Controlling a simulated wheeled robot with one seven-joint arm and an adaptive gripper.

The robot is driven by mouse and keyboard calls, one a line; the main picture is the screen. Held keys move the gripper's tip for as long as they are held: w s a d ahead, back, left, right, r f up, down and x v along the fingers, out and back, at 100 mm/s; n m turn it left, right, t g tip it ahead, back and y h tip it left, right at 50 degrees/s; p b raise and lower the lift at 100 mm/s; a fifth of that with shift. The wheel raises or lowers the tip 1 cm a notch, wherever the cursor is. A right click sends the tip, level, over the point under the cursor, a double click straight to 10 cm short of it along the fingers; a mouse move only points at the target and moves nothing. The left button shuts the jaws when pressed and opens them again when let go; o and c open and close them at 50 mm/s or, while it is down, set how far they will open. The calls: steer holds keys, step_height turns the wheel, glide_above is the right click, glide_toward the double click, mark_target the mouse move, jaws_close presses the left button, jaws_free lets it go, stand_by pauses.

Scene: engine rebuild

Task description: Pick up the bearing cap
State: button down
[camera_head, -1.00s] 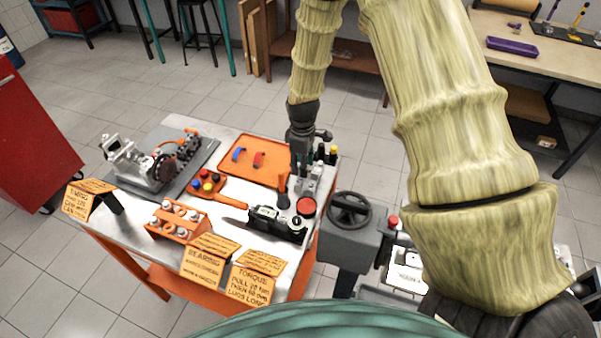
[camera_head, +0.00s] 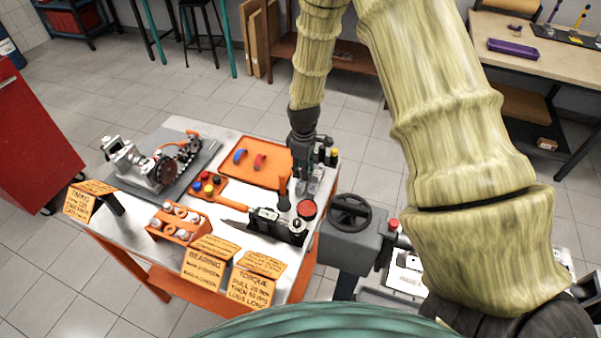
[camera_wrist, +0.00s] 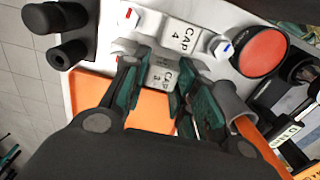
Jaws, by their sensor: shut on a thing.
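My gripper (camera_head: 303,168) is at the right end of the workbench, pointing down among the small metal parts there. In the wrist view its teal fingers (camera_wrist: 160,72) are shut on a grey bearing cap (camera_wrist: 162,79) with black "CAP" lettering; the number under it is hard to read. The fingers hide the sides of this cap. Whether it touches the bench I cannot tell. A second cap marked "CAP 4" (camera_wrist: 190,38), with bolt ends at both sides, lies just beyond it.
A round red-topped container (camera_wrist: 262,51) and an orange-handled tool (camera_wrist: 258,140) are close to the fingers. Black cylinders (camera_wrist: 70,53) stand at the left. An orange tray (camera_head: 240,172) lies left of my gripper. An engine assembly (camera_head: 150,170) sits at the bench's left.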

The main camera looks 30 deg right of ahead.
step_height(320, 180, up, 10)
steer(key=b, duration=0.3)
stand_by(0.3)
steer(key=shift+r, duration=0.1)
